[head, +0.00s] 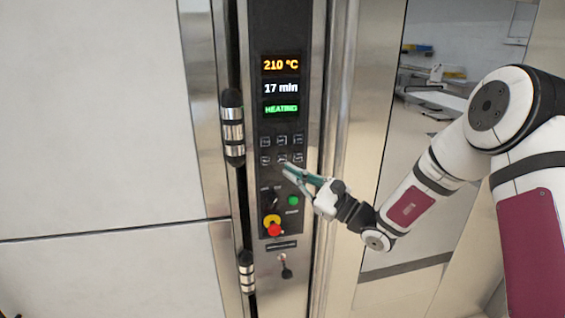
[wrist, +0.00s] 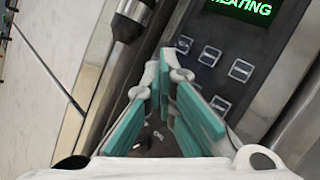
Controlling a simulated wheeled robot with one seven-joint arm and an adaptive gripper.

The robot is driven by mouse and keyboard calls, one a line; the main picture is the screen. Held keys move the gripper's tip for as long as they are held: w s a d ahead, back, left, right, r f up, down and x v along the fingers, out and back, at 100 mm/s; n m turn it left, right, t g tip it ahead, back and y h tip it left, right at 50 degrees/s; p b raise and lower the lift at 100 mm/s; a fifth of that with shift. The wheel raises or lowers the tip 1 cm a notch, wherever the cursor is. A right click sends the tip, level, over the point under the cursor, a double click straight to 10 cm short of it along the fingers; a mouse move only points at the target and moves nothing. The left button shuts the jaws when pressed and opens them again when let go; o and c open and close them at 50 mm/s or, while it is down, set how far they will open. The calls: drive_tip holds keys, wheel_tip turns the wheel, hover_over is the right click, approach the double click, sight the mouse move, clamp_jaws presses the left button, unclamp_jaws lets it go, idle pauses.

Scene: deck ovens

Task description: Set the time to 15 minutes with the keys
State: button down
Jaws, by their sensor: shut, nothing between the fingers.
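The oven's control panel (head: 262,190) is a dark upright strip. Its display (head: 281,87) reads 210 °C in orange, 17 min in white and HEATING in green. Two rows of small keys (head: 282,141) sit below the display; some also show in the wrist view (wrist: 240,70). My gripper (head: 287,168) is shut and empty, its teal fingers pointing at the lower row near the middle key. In the wrist view the fingertips (wrist: 168,65) are left of the visible keys. I cannot tell whether they touch a key, and the key labels are too small to read.
Below the keys are a black knob (head: 269,200), a green button (head: 293,201) and a red stop button on yellow (head: 273,229). A steel post edges the panel on the right.

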sight(282, 159)
drive_tip(key=shift+w+a+b, duration=0.25)
drive_tip(key=shift+w+b, duration=0.2)
drive_tip(key=shift+w, duration=0.45)
drive_tip(key=shift+w+a+b, duration=0.3)
drive_tip(key=shift+w+b, duration=0.15)
drive_tip(key=shift+w, duration=0.45)
drive_tip(key=shift+w+a+b, duration=0.25)
drive_tip(key=shift+w+b, duration=0.2)
drive_tip(key=shift+w, duration=0.45)
drive_tip(key=shift+w, duration=0.1)
drive_tip(key=shift+w+a, duration=0.1)
drive_tip(key=shift+w, duration=0.2)
drive_tip(key=shift+w+a, duration=0.15)
drive_tip(key=shift+w, duration=0.25)
drive_tip(key=shift+s, duration=0.15)
drive_tip(key=shift+s+d+p, duration=0.25)
drive_tip(key=shift+s+p, duration=0.1)
drive_tip(key=shift+s, duration=0.35)
drive_tip(key=shift+w, duration=0.2)
idle(0.4)
drive_tip(key=shift+w+a, duration=0.1)
drive_tip(key=shift+w, duration=0.2)
